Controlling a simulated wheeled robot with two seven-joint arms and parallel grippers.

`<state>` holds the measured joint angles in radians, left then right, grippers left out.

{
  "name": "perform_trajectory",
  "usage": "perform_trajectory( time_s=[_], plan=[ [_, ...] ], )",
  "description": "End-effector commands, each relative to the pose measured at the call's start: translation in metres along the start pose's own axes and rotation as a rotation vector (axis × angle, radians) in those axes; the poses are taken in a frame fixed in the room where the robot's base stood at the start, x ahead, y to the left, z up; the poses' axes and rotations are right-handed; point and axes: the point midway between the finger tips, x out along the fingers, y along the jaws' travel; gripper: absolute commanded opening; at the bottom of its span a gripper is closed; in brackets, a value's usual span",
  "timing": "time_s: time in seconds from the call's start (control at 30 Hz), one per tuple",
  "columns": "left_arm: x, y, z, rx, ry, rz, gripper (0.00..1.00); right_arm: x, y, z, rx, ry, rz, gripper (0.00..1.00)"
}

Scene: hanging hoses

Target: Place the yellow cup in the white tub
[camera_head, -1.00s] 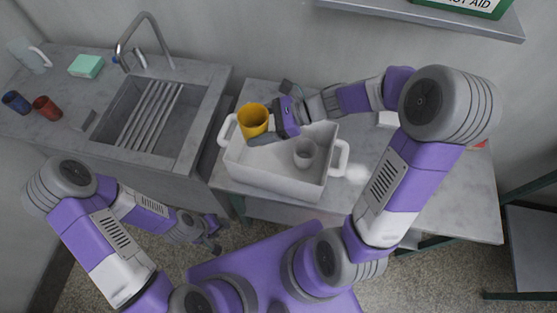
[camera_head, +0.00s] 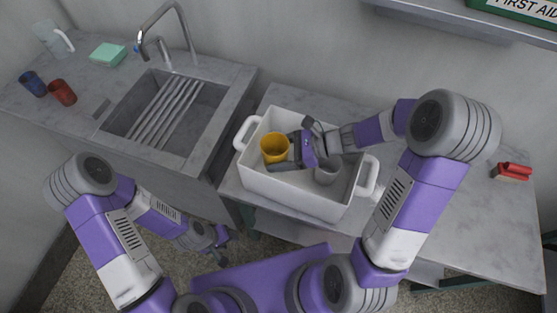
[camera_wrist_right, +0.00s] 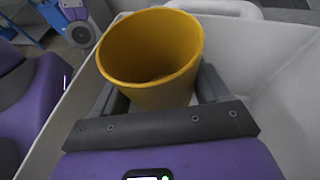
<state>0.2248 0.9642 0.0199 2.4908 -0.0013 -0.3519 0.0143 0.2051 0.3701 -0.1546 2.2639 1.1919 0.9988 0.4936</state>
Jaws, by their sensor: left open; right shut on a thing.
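The yellow cup (camera_head: 275,146) is upright and inside the outline of the white tub (camera_head: 292,193), near its left end. My right gripper (camera_head: 286,157) is shut on the yellow cup; in the right wrist view its fingers (camera_wrist_right: 153,95) clasp the cup (camera_wrist_right: 150,50) from both sides. The tub's walls (camera_wrist_right: 62,130) surround the cup in that view. The cup's base is hidden, so I cannot tell whether it touches the tub floor. My left gripper (camera_head: 222,242) is open and empty, low in front of the counters, away from the tub.
A red-topped brush-like item (camera_head: 513,171) lies right; a shelf (camera_head: 460,20) hangs above.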

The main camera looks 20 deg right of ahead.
Motion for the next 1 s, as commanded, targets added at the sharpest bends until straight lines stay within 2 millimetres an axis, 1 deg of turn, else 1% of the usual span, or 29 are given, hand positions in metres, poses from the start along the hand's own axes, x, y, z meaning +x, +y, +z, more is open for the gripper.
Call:
perform_trajectory(
  time_s=[0.03, 0.1, 0.17, 0.43, 0.8, 0.93, 0.97, 1.0],
  plan=[
    [0.005, -0.002, 0.000, 0.000, 0.000, 0.000, 0.43, 0.004, 0.001, -0.010, 0.005, 0.001, 0.002, 0.40],
    [0.009, -0.003, 0.000, 0.000, 0.000, 0.000, 0.43, 0.009, 0.000, -0.020, 0.005, 0.000, 0.001, 0.40],
    [0.011, -0.004, -0.001, 0.000, 0.000, 0.000, 0.43, 0.011, 0.000, -0.026, 0.005, 0.000, 0.001, 0.40],
    [0.010, -0.004, 0.000, 0.000, 0.000, 0.000, 0.43, 0.011, 0.000, -0.026, 0.001, 0.000, 0.000, 0.40],
    [0.019, -0.007, -0.001, 0.000, 0.000, 0.000, 0.43, 0.015, 0.000, -0.037, 0.002, 0.000, 0.000, 0.40],
    [0.019, -0.007, -0.001, 0.000, 0.000, 0.000, 0.43, 0.015, 0.000, -0.037, 0.002, 0.000, 0.000, 0.40],
    [0.019, -0.007, -0.001, 0.000, 0.000, 0.000, 0.43, 0.015, 0.000, -0.037, 0.002, 0.000, 0.000, 0.79],
    [0.019, -0.007, -0.001, 0.000, 0.000, 0.000, 0.43, 0.015, 0.000, -0.037, 0.002, 0.000, 0.000, 0.85]
  ],
)
